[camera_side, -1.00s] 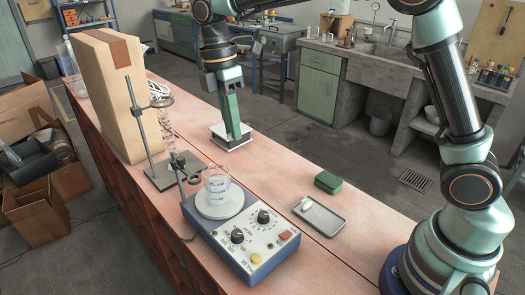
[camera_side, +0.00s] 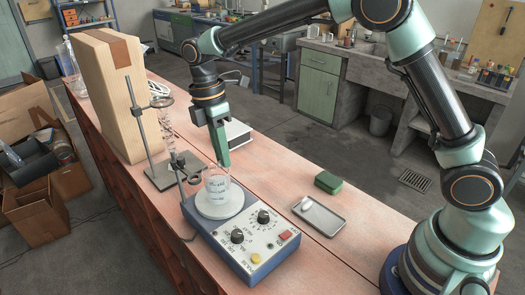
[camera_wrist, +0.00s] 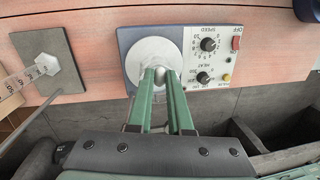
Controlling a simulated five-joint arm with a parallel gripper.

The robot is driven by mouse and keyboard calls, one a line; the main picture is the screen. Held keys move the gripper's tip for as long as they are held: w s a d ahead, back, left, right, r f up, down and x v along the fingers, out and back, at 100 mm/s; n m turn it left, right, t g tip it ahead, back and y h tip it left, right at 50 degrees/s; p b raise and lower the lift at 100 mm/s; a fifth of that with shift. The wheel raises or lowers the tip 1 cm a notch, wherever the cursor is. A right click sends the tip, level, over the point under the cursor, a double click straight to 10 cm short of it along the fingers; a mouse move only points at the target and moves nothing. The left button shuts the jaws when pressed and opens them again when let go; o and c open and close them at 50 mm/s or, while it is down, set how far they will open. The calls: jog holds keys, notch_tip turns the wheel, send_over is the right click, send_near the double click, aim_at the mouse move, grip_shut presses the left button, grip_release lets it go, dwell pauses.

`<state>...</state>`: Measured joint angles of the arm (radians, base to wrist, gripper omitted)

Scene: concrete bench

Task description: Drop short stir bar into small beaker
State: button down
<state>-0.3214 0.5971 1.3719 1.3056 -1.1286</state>
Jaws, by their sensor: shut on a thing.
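The small beaker (camera_side: 216,187) is clear glass with dark markings and stands upright on the hotplate's round white plate (camera_side: 221,205). My gripper (camera_side: 225,164) points down just above the beaker's rim, toward its back right side in the side view. In the wrist view my gripper (camera_wrist: 160,76) is shut on a small pale grey thing (camera_wrist: 160,74), likely the short stir bar, held between the fingertips over the white plate. The stir bar cannot be made out in the side view. The beaker's glass is hard to make out in the wrist view.
The hotplate (camera_side: 252,255) has knobs at its front. A metal tray (camera_side: 325,222) with a small white thing and a green box (camera_side: 328,181) lie to the right. A ring stand (camera_side: 165,178) with glassware is close left.

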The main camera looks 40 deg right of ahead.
jog(key=c, duration=0.8)
grip_release()
jog(key=shift+o, duration=0.2)
notch_tip(320, 180, up, 12)
jog(key=w, duration=0.1)
jog(key=shift+w+a, duration=0.25)
